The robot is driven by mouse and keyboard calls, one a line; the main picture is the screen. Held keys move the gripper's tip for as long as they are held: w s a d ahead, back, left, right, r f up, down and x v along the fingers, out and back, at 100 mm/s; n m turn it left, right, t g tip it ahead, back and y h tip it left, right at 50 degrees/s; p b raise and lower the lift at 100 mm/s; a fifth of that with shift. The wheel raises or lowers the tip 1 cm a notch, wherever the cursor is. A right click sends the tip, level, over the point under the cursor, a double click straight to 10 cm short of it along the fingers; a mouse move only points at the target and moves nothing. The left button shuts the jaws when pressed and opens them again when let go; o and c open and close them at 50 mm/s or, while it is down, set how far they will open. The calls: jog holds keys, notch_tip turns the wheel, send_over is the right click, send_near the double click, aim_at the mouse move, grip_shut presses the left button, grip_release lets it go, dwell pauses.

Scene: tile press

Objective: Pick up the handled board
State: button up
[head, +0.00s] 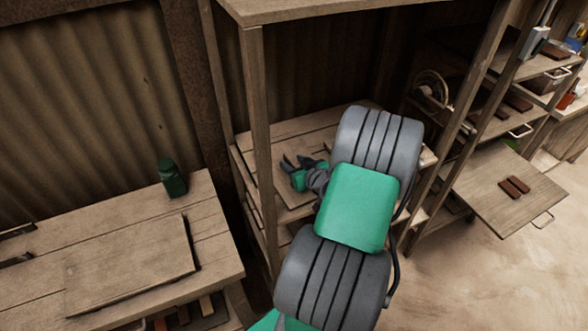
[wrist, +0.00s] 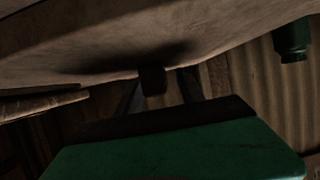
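A wooden board with a metal handle (head: 506,195) sticks out of the rack at the right in the head view, with two brown tiles on it. Its handle is at the near right edge. My gripper (head: 294,161) is over the middle shelf, left of the rack, well apart from this board. Its dark fingers are spread with nothing seen between them. In the dark wrist view the fingers (wrist: 160,88) also stand apart, near a wooden surface.
A plain flat board (head: 130,262) lies on the left table, with a green bottle (head: 172,178) behind it. The bottle also shows upside down in the wrist view (wrist: 293,40). A wooden post (head: 257,150) stands left of my gripper. Open floor (head: 480,280) is at the lower right.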

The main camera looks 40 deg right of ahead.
grip_shut()
dwell(1.3)
